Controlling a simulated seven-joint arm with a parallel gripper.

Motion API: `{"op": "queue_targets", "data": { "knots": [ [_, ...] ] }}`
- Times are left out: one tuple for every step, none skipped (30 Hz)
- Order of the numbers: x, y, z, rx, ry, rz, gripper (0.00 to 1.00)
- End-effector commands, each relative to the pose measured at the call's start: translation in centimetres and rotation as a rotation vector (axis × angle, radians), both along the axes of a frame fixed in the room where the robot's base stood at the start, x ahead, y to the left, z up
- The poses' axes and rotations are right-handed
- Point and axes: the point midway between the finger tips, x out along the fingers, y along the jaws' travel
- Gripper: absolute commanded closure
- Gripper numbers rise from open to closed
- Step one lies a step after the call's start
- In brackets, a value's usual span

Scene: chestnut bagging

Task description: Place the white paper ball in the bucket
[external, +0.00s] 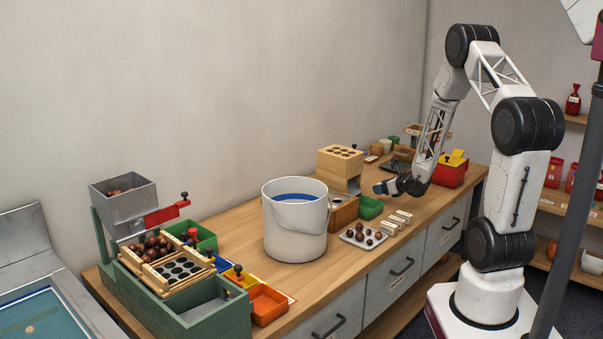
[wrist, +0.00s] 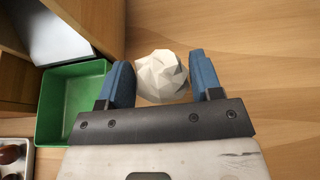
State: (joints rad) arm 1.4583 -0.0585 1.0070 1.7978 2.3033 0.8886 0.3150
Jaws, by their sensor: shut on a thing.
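The white paper ball (wrist: 162,76) is a crumpled, faceted ball between the two blue fingers of my gripper (wrist: 162,82) in the wrist view. The fingers touch it on both sides, and my gripper is shut on it. In the external view my gripper (external: 384,188) is low over the table, to the right of the bucket; I cannot make out the ball there. The white bucket (external: 295,232) stands upright mid-table, with a handle and a blue inside.
A green tray (wrist: 72,100) lies left of my fingers in the wrist view, beside a wooden box. A tray of chestnuts (external: 362,237) sits between bucket and gripper near the front edge. A wooden block with holes (external: 340,160) stands behind. A chestnut sorter (external: 165,265) is at left.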

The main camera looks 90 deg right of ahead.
Motion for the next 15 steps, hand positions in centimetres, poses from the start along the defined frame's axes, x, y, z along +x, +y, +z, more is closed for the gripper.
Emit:
{"op": "queue_targets", "data": {
  "knots": [
    [0.0, 0.0, -0.6, 0.001, 0.000, 0.000, 0.62],
    [0.0, 0.0, -0.9, 0.001, 0.001, 0.000, 0.62],
    [0.0, 0.0, -1.4, 0.002, 0.001, 0.000, 0.62],
    [0.0, 0.0, -1.7, 0.002, 0.001, 0.000, 0.62],
    [0.0, 0.1, -2.1, 0.003, 0.001, 0.001, 0.62],
    [0.0, 0.1, -2.5, 0.004, 0.001, 0.000, 0.62],
    [0.0, 0.1, -2.6, 0.003, 0.001, 0.001, 0.62],
    [0.0, 0.1, -2.8, 0.002, 0.000, 0.001, 0.62],
    [0.0, 0.0, -2.9, 0.001, 0.000, 0.001, 0.62],
    [0.0, 0.0, -2.9, 0.001, 0.001, 0.000, 0.62],
    [0.0, 0.0, -2.9, 0.000, 0.001, 0.000, 0.62],
    [0.0, 0.0, -2.9, -0.001, 0.001, 0.000, 0.62],
    [0.0, 0.0, -2.9, 0.000, 0.001, 0.000, 0.62],
    [0.0, 0.0, -2.9, 0.000, 0.001, 0.000, 0.62],
    [0.0, 0.0, -2.9, 0.000, 0.001, 0.000, 0.62]
  ]
}}
